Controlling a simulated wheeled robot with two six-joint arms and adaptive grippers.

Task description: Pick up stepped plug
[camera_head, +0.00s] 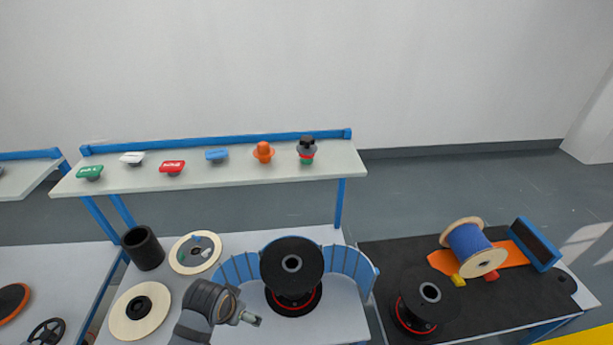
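A stepped plug (306,150) with a black top, a grey wider tier and red and green bands below stands upright at the right end of the raised white shelf. An orange knobbed piece (263,152) stands to its left. One arm of mine, apparently the left, enters at the bottom left of centre. Its end (250,319) is low in front of the shelf, well away from the plug. The finger opening is too small to make out. My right gripper is not in view.
On the shelf (226,176) sit green, white, red and blue pieces. Below are a black reel (292,270) by a blue curved rack, a black cylinder (143,248) and flat discs. At right, a dark bench holds another black reel (425,300) and a blue cable spool (467,246).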

